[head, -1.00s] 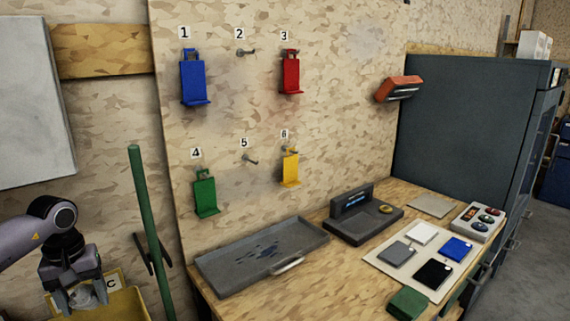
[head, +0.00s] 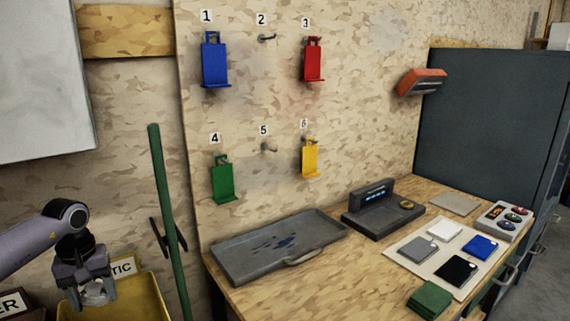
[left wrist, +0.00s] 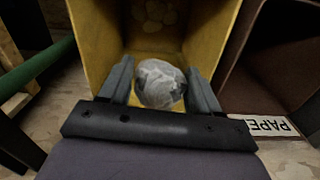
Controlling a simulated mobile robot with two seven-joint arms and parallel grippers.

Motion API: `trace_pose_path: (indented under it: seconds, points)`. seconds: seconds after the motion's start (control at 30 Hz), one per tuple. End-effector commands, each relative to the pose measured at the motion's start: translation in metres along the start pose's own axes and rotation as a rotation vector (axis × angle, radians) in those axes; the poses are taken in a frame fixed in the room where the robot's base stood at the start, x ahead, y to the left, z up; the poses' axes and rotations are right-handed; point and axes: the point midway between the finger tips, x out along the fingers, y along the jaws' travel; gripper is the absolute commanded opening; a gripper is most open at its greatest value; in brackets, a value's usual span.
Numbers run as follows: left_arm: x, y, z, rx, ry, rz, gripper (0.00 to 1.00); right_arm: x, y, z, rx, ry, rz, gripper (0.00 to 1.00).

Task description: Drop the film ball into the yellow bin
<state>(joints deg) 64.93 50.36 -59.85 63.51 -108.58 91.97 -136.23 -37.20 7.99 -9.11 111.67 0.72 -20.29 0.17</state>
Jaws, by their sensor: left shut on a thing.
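The film ball (left wrist: 160,84) is a crumpled whitish-grey ball between the two fingers of my left gripper (left wrist: 162,88) in the left wrist view. My left gripper (head: 93,292) is shut on it at the lower left of the head view, where the ball (head: 97,294) shows partly. The yellow bin (left wrist: 98,35) lies under and beyond the ball in the left wrist view, with pale round shapes inside. In the head view the yellow bin (head: 145,300), with a label ending in "TIC", is cut off by the bottom edge. My right gripper is not in view.
A brown bin (left wrist: 275,90) labelled "PAPE…" stands beside the yellow one. A green pole (head: 170,220) rises just right of the bins. The workbench (head: 300,285) holds a grey tray (head: 235,262), a dark device (head: 385,215) and several coloured pads.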

Motion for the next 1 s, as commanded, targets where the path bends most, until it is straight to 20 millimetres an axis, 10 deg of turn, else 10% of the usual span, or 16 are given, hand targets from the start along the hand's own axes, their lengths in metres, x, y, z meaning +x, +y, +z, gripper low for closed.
trace_pose_path:
  seconds: [0.13,0.17,0.27,0.6,1.0]
  points:
    - [-0.001,0.000,0.000,0.000,0.000,0.000,0.33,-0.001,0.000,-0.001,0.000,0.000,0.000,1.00]
    - [-0.001,0.000,0.000,0.000,0.000,0.000,0.66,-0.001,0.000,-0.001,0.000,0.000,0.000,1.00]
    - [-0.001,0.000,0.000,0.000,0.000,0.000,0.92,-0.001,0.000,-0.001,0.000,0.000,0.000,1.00]
    - [-0.005,0.000,0.000,0.001,0.001,0.000,0.92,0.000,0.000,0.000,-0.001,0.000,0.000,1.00]
    - [-0.064,0.001,0.000,0.001,0.002,0.001,0.92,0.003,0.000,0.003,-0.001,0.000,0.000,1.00]
